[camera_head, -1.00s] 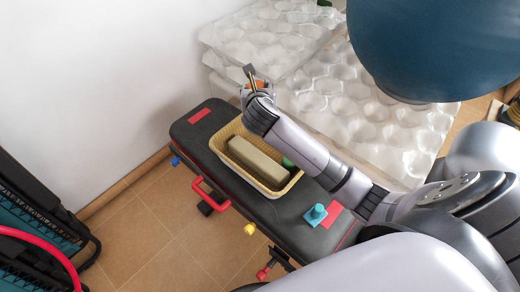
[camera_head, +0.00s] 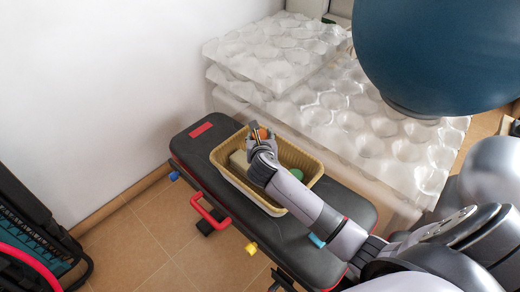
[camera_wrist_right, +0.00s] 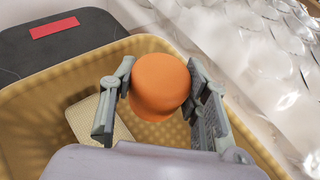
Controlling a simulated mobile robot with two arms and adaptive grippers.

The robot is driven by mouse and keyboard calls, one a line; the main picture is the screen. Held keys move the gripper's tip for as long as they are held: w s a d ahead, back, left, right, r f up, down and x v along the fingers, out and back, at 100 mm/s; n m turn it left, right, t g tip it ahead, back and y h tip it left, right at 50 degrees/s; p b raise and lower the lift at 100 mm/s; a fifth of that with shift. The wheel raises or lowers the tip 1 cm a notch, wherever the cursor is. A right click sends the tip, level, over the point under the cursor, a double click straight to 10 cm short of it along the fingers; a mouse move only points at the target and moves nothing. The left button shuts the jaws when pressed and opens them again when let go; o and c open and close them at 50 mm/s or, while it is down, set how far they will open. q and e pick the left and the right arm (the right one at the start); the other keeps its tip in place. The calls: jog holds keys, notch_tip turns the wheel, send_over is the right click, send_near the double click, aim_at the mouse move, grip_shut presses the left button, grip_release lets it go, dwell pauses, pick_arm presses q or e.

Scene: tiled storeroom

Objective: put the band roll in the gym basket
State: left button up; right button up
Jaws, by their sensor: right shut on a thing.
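The band roll is an orange, rounded cylinder (camera_wrist_right: 160,84), held between the two fingers of my right gripper (camera_wrist_right: 162,100). In the head view the orange roll (camera_head: 262,132) shows small at the tip of my right gripper (camera_head: 259,138). The gym basket (camera_head: 312,163) is a yellow woven tub on the black bench. The roll appears over the basket, towards its far side; its exact height above the rim is hard to tell. The basket wall (camera_wrist_right: 40,92) also shows below the gripper in the right wrist view. My left gripper is not in view.
In the basket lie a beige block (camera_head: 239,162), partly hidden by my gripper, and a green item (camera_head: 297,174). A teal piece (camera_head: 316,240) on the bench is mostly behind my arm.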

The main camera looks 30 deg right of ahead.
notch_tip(320, 180, down, 4)
jog(key=shift+f+b, duration=0.1)
jog(key=shift+b, duration=0.85)
jog(key=shift+f, duration=0.25)
jog(key=shift+r, duration=0.1)
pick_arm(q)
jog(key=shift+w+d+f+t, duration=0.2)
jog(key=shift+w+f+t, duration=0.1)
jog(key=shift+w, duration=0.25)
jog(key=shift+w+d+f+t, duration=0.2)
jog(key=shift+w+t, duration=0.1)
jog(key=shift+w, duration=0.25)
pick_arm(e)
jog(key=shift+f, duration=0.6)
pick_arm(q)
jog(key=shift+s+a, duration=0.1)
pick_arm(e)
jog(key=o, duration=1.2)
